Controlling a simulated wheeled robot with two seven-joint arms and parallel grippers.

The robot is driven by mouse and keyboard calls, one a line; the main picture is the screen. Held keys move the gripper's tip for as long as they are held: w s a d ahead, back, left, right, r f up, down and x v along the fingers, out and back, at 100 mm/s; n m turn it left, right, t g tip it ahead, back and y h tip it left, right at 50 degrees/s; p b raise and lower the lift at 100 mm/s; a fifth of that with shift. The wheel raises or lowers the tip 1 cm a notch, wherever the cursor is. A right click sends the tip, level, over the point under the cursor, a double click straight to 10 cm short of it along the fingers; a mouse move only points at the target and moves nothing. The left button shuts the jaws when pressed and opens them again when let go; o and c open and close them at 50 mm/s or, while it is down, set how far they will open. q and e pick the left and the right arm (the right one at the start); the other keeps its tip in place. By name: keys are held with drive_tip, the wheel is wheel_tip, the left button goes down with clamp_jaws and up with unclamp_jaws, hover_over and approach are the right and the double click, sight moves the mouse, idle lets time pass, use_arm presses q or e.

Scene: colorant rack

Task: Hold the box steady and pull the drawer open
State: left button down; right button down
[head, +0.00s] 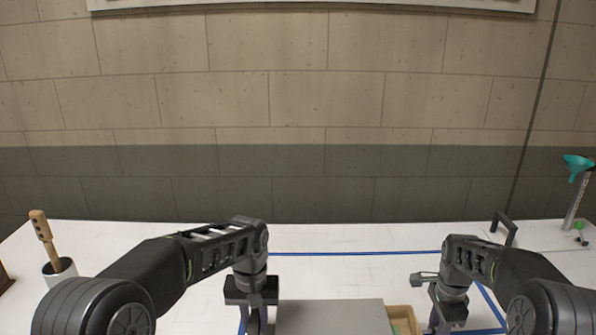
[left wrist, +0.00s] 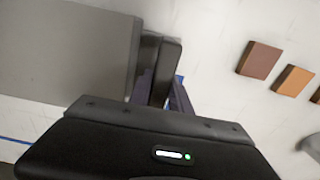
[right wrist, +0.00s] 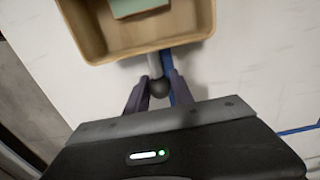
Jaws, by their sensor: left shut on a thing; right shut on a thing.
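The grey box (head: 330,318) stands at the front middle of the table, its lower part cut off by the picture edge. A wooden drawer (head: 391,309) sticks out of its right side, partly open. My left gripper (head: 257,325) is at the box's left side; the left wrist view shows its fingers shut on a dark upright handle (left wrist: 166,72) beside the grey box (left wrist: 75,50).
A green block (right wrist: 136,6) lies in the drawer. Brown (left wrist: 259,60) and orange (left wrist: 293,81) blocks lie on the table at left. A white cup (head: 60,273) with a wooden tool stands far left.

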use_arm(q)
drive_tip(key=shift+a, duration=0.15)
use_arm(e)
drive_tip(key=shift+d, duration=0.4)
drive_tip(key=shift+d, duration=0.9)
drive_tip(key=shift+d, duration=1.1)
